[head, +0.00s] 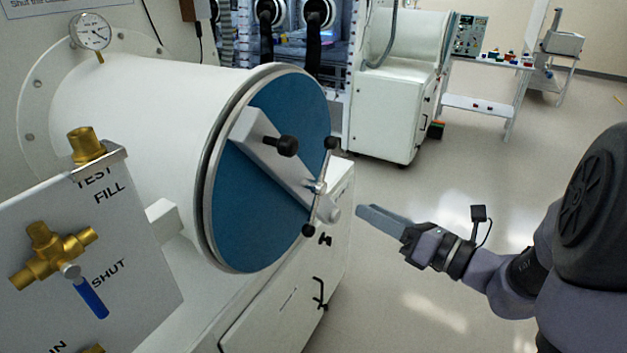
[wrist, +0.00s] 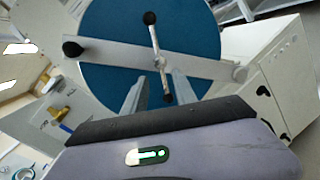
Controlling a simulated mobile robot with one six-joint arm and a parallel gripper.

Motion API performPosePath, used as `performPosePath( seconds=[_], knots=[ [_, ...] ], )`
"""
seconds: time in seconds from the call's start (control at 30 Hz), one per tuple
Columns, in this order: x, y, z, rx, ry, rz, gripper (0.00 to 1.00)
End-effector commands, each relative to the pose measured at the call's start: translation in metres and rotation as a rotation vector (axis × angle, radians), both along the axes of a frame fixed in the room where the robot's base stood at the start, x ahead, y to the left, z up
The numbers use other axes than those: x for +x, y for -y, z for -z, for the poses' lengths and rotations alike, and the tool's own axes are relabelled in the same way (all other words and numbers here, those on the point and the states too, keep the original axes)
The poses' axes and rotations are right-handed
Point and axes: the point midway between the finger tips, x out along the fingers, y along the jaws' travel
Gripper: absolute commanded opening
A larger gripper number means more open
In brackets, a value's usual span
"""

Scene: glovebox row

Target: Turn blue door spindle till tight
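The blue door (head: 240,215) closes the end of a white cylinder and faces right in the head view; it fills the upper middle of the wrist view (wrist: 110,20). A pale clamp bar (head: 272,160) crosses it, with a black knob at one end. The spindle (head: 319,188) sits on the bar and has a thin cross handle with black balls at both ends, tilted off upright. It also shows in the wrist view (wrist: 156,52). My gripper (head: 362,212) is apart from the handle, to its right. In the wrist view its two fingers (wrist: 149,90) are spread with nothing between them, below the spindle.
A valve panel (head: 130,250) with brass fittings and a blue lever stands front left. A gauge (head: 90,32) tops the cylinder. A white cabinet (head: 290,315) is under the door. A cart (head: 490,104) stands farther back. Floor (head: 420,180) on the right is clear.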

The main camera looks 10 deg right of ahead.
Motion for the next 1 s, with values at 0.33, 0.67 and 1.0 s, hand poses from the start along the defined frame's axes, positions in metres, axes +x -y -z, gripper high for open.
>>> performPosePath(
  seconds=[0.33,0.67,1.0],
  knots=[
    [0.081,-0.061,0.003,-0.006,0.0,-0.009,0.33],
    [0.109,-0.079,0.001,-0.005,0.0,-0.004,0.33],
    [0.11,-0.079,0.0,-0.006,0.0,-0.003,0.14]
  ],
)
